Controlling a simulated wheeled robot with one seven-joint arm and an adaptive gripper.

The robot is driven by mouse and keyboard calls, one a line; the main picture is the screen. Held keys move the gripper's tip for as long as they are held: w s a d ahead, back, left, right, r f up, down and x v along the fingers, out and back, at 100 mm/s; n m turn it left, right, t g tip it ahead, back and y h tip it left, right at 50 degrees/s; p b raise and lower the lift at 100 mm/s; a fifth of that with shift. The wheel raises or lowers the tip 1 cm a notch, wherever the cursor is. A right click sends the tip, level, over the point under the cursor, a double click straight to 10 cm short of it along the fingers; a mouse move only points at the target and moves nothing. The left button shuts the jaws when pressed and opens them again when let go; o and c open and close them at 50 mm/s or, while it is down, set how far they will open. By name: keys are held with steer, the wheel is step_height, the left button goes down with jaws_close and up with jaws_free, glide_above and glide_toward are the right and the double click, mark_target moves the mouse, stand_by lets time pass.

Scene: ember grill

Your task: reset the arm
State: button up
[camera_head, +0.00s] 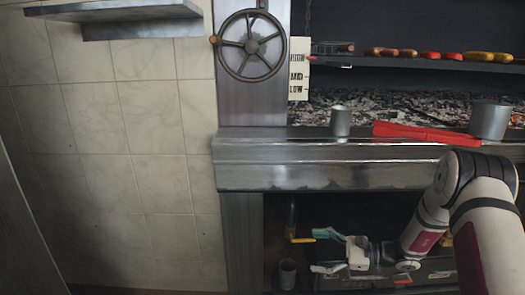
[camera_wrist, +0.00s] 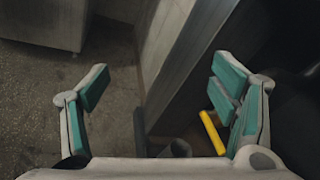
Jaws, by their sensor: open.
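My gripper (camera_head: 322,250) is open and empty, low in front of the dark opening under the grill's metal ledge. Its teal-padded fingers point left in the head view. In the wrist view my gripper (camera_wrist: 163,84) shows its fingers spread wide at both sides, with nothing between the pads. My arm reaches down from the right, in front of the ledge.
A yellow bar (camera_head: 299,240) is close to the upper finger; a dark cup (camera_head: 288,273) stands lower left. On the ledge are a metal cup (camera_head: 341,121), red tongs (camera_head: 420,133) and a larger pot (camera_head: 489,121). A handwheel (camera_head: 250,46) is above. Tiled wall (camera_head: 110,150) lies left.

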steer(key=s+a+r+n+g+h, duration=0.3)
steer(key=s+r+n+g, duration=0.15)
steer(key=s+r, duration=0.65)
steer(key=s+a+r+n+g+h, duration=0.3)
steer(key=s+r+n, duration=0.3)
steer(key=s+r, duration=0.45)
steer(key=s+d+r+n+t+h, duration=0.1)
steer(key=s+d+n+t+h, duration=0.25)
steer(key=s, duration=0.85)
steer(key=s+d+r+n+h, duration=0.15)
steer(key=s+d+h, duration=0.4)
steer(key=s, duration=0.65)
step_height(320, 180, up, 36)
steer(key=t+p, duration=0.4)
steer(key=p, duration=3)
steer(key=shift+w+n+h+p, duration=0.35)
steer(key=shift+n+h+p, duration=0.05)
steer(key=shift+n, duration=0.05)
steer(key=shift+r, duration=0.1)
